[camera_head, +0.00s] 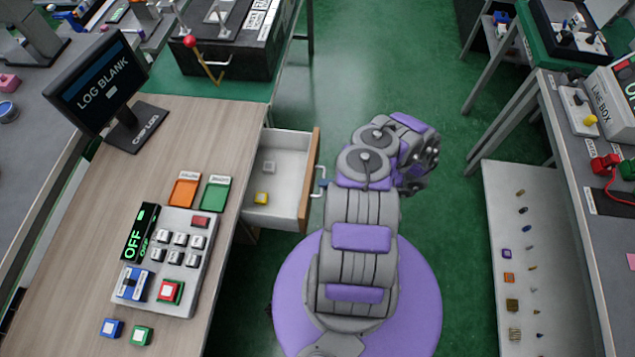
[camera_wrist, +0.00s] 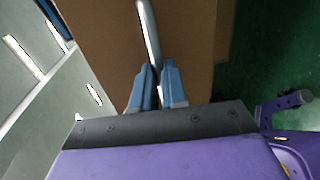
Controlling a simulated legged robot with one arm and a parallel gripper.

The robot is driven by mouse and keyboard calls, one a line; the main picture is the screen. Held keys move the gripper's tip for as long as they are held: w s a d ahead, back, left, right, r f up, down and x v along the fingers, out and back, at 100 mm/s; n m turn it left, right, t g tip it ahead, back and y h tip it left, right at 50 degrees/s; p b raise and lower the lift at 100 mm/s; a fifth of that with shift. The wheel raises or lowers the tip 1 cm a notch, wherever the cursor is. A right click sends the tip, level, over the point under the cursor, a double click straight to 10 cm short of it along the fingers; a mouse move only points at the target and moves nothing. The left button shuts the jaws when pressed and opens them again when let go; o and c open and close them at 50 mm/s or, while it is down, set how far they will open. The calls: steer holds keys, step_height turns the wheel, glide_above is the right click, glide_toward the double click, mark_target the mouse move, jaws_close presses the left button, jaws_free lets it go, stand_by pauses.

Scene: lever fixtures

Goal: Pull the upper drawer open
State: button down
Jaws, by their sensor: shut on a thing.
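The upper drawer (camera_head: 281,180) stands pulled out from the side of the wooden desk in the head view.
The desk (camera_head: 175,120) carries a monitor (camera_head: 97,82), a button panel (camera_head: 172,262), and orange and green trays. A black box with a red-knobbed lever (camera_head: 190,41) stands behind. A pale board with small items (camera_head: 515,250) is at right. Green floor (camera_head: 400,60) is clear between the benches.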

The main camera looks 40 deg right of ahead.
steer(key=shift+s+d+f, duration=0.15)
steer(key=shift+s+d, duration=0.1)
steer(key=shift+s, duration=0.25)
steer(key=c, duration=1.2)
jaws_free()
steer(key=shift+w, duration=0.15)
steer(key=shift+o, duration=0.2)
steer(key=shift+d, duration=0.1)
steer(key=p+v, duration=0.1)
steer(key=v, duration=1.6)
